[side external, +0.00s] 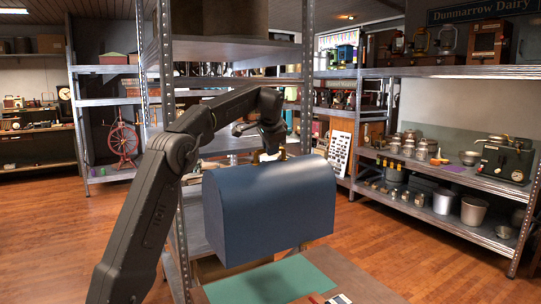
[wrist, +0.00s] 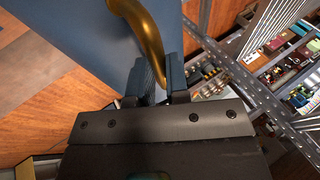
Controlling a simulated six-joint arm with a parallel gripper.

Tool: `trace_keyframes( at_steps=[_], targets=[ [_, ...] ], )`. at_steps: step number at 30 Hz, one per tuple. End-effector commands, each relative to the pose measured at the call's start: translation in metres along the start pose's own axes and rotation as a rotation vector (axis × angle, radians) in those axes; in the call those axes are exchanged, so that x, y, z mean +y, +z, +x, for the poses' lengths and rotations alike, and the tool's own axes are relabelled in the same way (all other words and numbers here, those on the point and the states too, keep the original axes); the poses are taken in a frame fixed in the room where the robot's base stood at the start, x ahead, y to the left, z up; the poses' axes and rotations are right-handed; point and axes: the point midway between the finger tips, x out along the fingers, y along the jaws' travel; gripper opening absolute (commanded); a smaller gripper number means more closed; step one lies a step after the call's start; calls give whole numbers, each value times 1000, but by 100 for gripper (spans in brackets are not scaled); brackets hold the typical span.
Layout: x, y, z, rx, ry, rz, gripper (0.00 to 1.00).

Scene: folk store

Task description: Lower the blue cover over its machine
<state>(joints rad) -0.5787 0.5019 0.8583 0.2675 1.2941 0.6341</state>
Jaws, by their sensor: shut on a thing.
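The blue cover (side external: 268,212), a box with a rounded top, hangs in the air over the front work surface in the side view. My gripper (side external: 268,155) is above it, shut on the brass handle on its top. In the wrist view the handle (wrist: 143,22) curves down between the two fingers of my gripper (wrist: 160,82), with the cover (wrist: 75,45) behind it. The cover's underside is hidden. I cannot pick out the machine it belongs to; no machine shows below the cover.
A green mat (side external: 272,283) lies on the work surface under the cover, with small cards at its front edge. A metal shelf post (side external: 306,75) stands close behind the cover. The right shelf (side external: 450,187) holds pots and a dark green machine (side external: 507,160).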

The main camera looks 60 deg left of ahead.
Motion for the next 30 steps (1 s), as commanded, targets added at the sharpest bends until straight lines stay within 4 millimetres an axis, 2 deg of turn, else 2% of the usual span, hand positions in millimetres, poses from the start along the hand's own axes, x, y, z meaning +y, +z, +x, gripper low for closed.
trace_keyframes(
  at_steps=[3,21,30],
  targets=[
    [-6,-3,-12,9,-7,-3,0],
    [-29,-14,-50,9,-8,-3,0],
    [-32,-14,-58,7,-5,-2,0]
  ],
)
